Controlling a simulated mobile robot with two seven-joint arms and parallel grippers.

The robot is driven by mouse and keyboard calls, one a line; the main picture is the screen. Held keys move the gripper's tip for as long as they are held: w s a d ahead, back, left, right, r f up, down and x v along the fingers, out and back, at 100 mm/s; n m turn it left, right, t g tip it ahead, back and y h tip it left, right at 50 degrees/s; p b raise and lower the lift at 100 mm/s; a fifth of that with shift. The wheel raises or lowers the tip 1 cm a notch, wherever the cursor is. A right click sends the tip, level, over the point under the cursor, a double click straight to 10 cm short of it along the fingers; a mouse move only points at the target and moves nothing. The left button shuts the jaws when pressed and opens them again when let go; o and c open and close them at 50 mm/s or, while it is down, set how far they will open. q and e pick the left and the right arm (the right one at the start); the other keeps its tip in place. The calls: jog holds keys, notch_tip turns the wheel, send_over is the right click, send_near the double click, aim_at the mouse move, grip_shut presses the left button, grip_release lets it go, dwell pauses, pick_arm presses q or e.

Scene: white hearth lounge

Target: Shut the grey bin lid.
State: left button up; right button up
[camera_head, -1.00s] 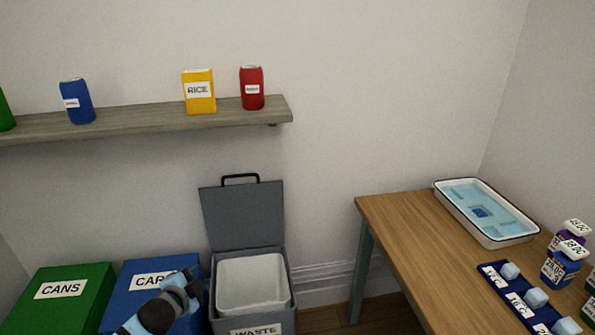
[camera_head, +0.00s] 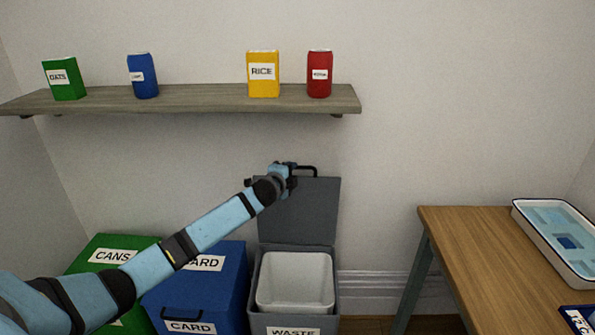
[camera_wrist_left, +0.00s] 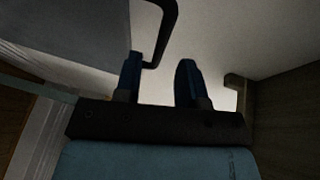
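The grey bin (camera_head: 327,262) labelled WASTE stands on the floor. Its grey lid (camera_head: 308,212) stands upright and open behind the white inner bucket (camera_head: 294,283). The black lid handle (camera_head: 307,170) is on the lid's top edge, partly hidden behind my left gripper (camera_head: 294,170). In the left wrist view my left gripper (camera_wrist_left: 160,75) has its two fingers apart. The handle (camera_wrist_left: 168,25) shows just past the fingertips, one end close to the left finger; I cannot tell if they touch. The lid (camera_wrist_left: 65,40) fills the upper left there. My right gripper is not in view.
A blue CARD bin (camera_head: 222,280) and a green CANS bin (camera_head: 95,255) stand left of the grey bin, partly behind my left arm. A wooden shelf (camera_head: 205,100) with boxes and cans runs above. A wooden table (camera_head: 470,255) with a tray (camera_head: 525,225) is at right.

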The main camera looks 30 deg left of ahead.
pick_arm(q)
jog(key=x, duration=0.5)
jog(key=shift+b, duration=0.35)
grip_shut()
